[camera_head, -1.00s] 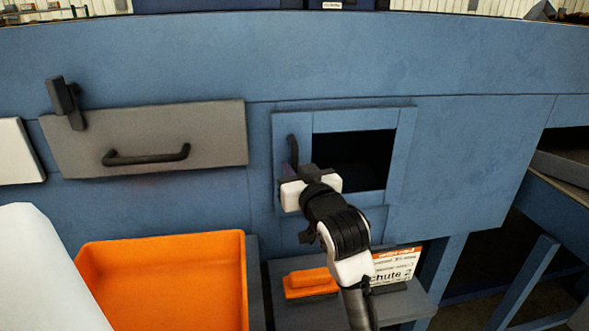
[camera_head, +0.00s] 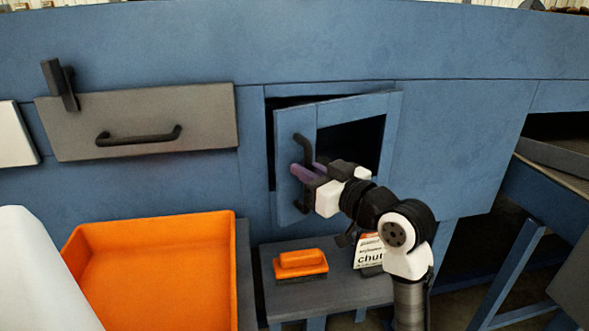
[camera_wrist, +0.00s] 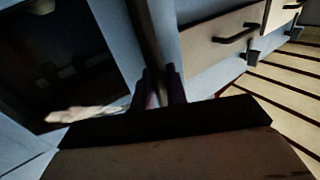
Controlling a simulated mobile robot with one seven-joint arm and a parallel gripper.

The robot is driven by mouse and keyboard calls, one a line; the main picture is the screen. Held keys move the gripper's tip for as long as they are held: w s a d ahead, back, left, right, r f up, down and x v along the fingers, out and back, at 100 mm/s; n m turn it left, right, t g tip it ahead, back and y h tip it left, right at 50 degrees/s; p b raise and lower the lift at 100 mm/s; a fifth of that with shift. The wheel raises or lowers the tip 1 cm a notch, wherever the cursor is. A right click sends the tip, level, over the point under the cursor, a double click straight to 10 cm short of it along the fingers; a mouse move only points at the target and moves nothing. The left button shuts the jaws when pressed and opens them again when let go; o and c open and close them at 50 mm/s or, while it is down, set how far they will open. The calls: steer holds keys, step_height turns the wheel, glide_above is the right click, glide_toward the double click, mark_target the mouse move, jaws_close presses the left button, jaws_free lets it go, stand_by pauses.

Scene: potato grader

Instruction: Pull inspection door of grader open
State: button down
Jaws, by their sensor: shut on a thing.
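The grader's blue inspection door (camera_head: 293,204) stands partly open, its left edge swung out from the frame and its right side still by the opening. It has a dark window in its middle and a black vertical bar handle (camera_head: 302,146) on its left side. My gripper (camera_head: 307,172) is shut on the handle, with its purple fingers around the bar. In the wrist view the two fingers (camera_wrist: 160,88) close on the dark bar. The door's window shows at the left there. My gripper hides part of the handle and the door's lower right.
A grey panel (camera_head: 200,115) with a black handle is left of the door. Below are an orange tray (camera_head: 236,270), an orange-handled brush (camera_head: 301,262) and a printed card (camera_head: 368,252) on a grey shelf (camera_head: 330,292). A blue slanted leg (camera_head: 508,265) stands at the right.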

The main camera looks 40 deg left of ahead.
steer(key=w+d+b, duration=0.1)
steer(key=d+b, duration=0.1)
steer(key=d, duration=0.8)
steer(key=w+d+g+b, duration=0.1)
steer(key=w+d+b, duration=0.1)
steer(key=d, duration=0.8)
steer(key=shift+w+n, duration=0.25)
steer(key=shift+n, duration=0.05)
steer(key=shift+r, duration=0.1)
steer(key=c, duration=1.5)
jaws_free()
step_height(320, 180, up, 20)
steer(key=shift+f+b, duration=0.1)
steer(key=shift+b, duration=0.65)
